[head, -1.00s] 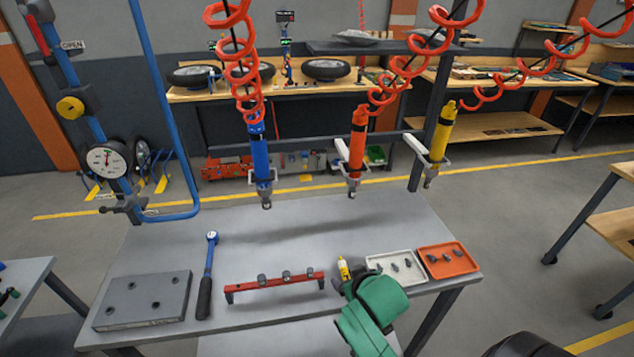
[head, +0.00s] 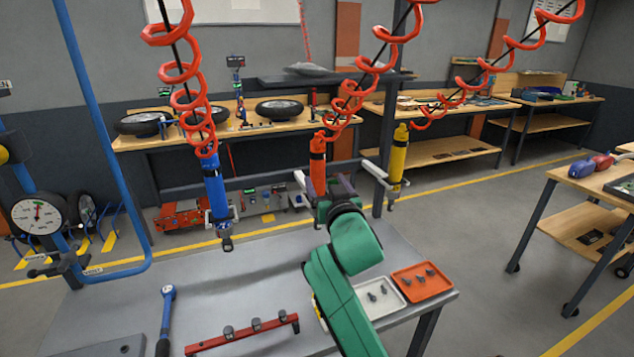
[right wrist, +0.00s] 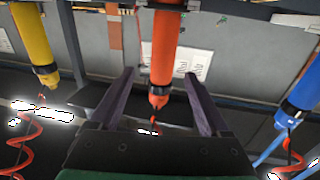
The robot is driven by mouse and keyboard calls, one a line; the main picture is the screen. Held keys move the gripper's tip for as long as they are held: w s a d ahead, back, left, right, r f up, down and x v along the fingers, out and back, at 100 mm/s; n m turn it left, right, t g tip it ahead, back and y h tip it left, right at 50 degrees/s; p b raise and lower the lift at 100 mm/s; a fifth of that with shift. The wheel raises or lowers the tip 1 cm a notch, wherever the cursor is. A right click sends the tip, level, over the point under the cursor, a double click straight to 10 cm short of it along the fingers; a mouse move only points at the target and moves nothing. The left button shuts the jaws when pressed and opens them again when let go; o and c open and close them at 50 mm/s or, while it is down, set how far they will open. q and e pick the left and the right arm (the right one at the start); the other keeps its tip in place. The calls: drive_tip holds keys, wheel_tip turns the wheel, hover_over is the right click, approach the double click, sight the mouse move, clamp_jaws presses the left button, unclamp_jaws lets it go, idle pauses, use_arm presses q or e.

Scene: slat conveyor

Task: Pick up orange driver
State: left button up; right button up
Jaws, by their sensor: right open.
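The orange driver (head: 318,165) hangs upright from a red coiled hose, between the blue driver (head: 216,195) and the yellow driver (head: 398,160). My right gripper (head: 327,190) is raised at the orange driver and hides its lower part in the head view. In the right wrist view the gripper (right wrist: 158,76) is open, with one dark finger on each side of the orange driver (right wrist: 164,50). Gaps show between the fingers and the driver there. My left gripper is not in view.
The grey table (head: 250,290) carries a red rail (head: 242,335), a blue-headed wrench (head: 167,310), a white tray (head: 380,296) and an orange tray (head: 422,281) with small parts. The blue and yellow drivers hang close on either side. A pressure gauge (head: 38,214) stands at left.

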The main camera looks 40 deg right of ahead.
sight(319, 173)
drive_tip(key=p+x, duration=0.3)
drive_tip(key=x, duration=0.3)
drive_tip(key=shift+w+r, duration=0.15)
drive_tip(key=shift+w, duration=0.05)
drive_tip(key=shift+w+d+f, duration=0.1)
drive_tip(key=shift+w+f, duration=0.15)
drive_tip(key=shift+w, duration=0.1)
drive_tip(key=shift+s+r, duration=0.1)
drive_tip(key=shift+r, duration=0.05)
clamp_jaws()
